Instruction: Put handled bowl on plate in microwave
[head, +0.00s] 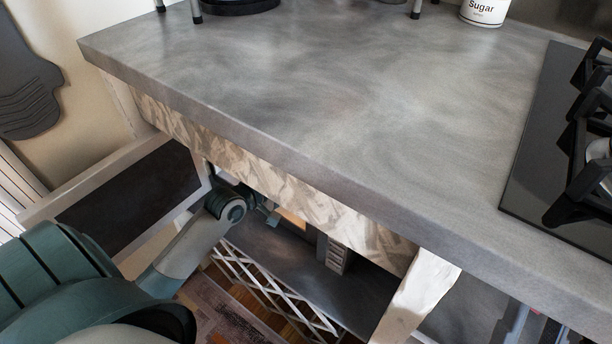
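No handled bowl and no plate show in the head view. A pale-framed panel with a dark inset (135,195) stands out at the left of the counter; it looks like an open microwave door. The microwave's body is hidden below the countertop. My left arm reaches in from the lower left, past this panel and under the counter edge. My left gripper (272,214) is mostly hidden there, beside a small warm-lit patch; its fingers and anything in them cannot be made out. My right gripper is out of view.
The grey countertop (330,100) is broad and mostly clear, its front edge overhanging my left arm. A sugar canister (485,12) stands at the back. A black hob (540,150) with raised grates is at right. A dark lower shelf (310,275) and white lattice lie below.

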